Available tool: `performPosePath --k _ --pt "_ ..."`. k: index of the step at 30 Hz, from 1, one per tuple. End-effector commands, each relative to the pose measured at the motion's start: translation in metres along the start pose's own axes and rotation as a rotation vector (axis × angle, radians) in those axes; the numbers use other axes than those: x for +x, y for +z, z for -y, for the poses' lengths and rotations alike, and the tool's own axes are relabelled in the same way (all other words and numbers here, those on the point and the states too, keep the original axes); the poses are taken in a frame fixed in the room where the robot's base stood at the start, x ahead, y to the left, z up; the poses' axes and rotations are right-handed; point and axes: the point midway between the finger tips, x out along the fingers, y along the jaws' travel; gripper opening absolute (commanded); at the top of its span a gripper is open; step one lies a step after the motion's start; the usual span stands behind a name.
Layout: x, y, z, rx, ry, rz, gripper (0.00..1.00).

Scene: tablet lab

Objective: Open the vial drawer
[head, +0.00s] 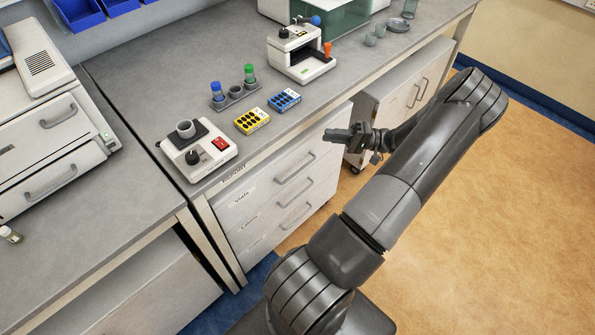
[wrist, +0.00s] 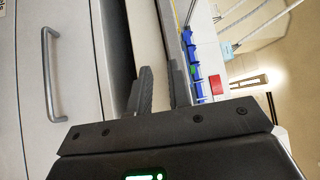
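The vial drawer (head: 262,188) is the top drawer of the white cabinet under the bench, with a "Vials" label at its left. It looks shut, flush with the drawers below. Its bar handle (head: 295,168) shows in the head view; a bar handle (wrist: 50,75) on a white front also shows at the left of the wrist view, beside the fingers and apart from them. My gripper (head: 328,135) is at the bench's front edge, up and right of the handle. In the wrist view my gripper (wrist: 163,80) has a gap between its fingers and holds nothing.
The bench top (head: 165,95) carries a yellow vial rack (head: 251,121), a blue rack (head: 285,101), a device with a red switch (head: 208,152) and a white press (head: 301,56). Two more drawers lie below. The floor (head: 480,220) at the right is clear.

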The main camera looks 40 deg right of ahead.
Motion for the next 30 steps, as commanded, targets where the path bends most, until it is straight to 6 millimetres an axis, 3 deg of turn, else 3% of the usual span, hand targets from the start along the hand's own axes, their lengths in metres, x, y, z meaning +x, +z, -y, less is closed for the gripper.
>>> performPosePath --k 1,6,13,18,22,30 --pt "-0.002 0.003 -0.024 0.005 -0.004 -0.001 0.18" --pt "-0.012 0.013 -0.096 0.005 -0.003 -0.001 0.18" --pt "-0.023 0.023 -0.171 0.002 0.000 0.000 0.18" --pt "-0.026 0.026 -0.194 0.001 0.001 0.000 0.18" --pt "-0.020 0.026 -0.197 0.001 0.000 0.001 0.18" --pt "0.026 0.026 -0.196 0.002 -0.001 0.002 0.18"
